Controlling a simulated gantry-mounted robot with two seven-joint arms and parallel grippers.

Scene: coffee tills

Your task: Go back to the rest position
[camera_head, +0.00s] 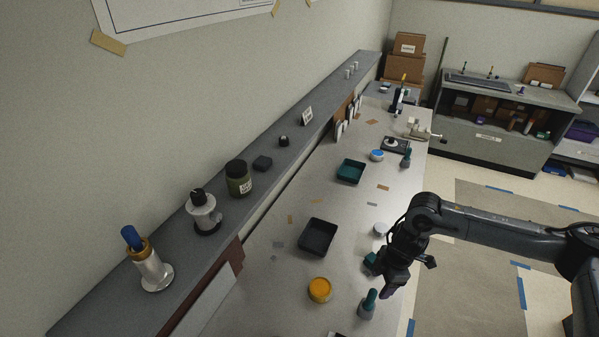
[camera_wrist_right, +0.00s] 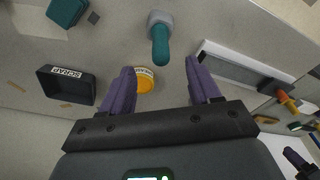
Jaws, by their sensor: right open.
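My right gripper (camera_head: 387,284) hangs over the right edge of the long bench (camera_head: 283,262) in the head view. Its purple fingers are spread wide in the right wrist view (camera_wrist_right: 161,85), with nothing held between them. A teal-handled tool (camera_head: 368,303) stands on the bench just beside the gripper. The tool also shows ahead of the fingers in the wrist view (camera_wrist_right: 160,42). A yellow-orange tin (camera_head: 319,290) stands to the left of the tool and shows partly behind a finger in the wrist view (camera_wrist_right: 146,84).
A black tray (camera_head: 317,237), marked SCRAP in the wrist view (camera_wrist_right: 67,86), lies farther back. A teal tray (camera_head: 351,171) lies beyond it. A white round tin (camera_head: 379,229) sits near my right arm. A shelf (camera_head: 262,185) with several items runs along the wall. The floor at right is open.

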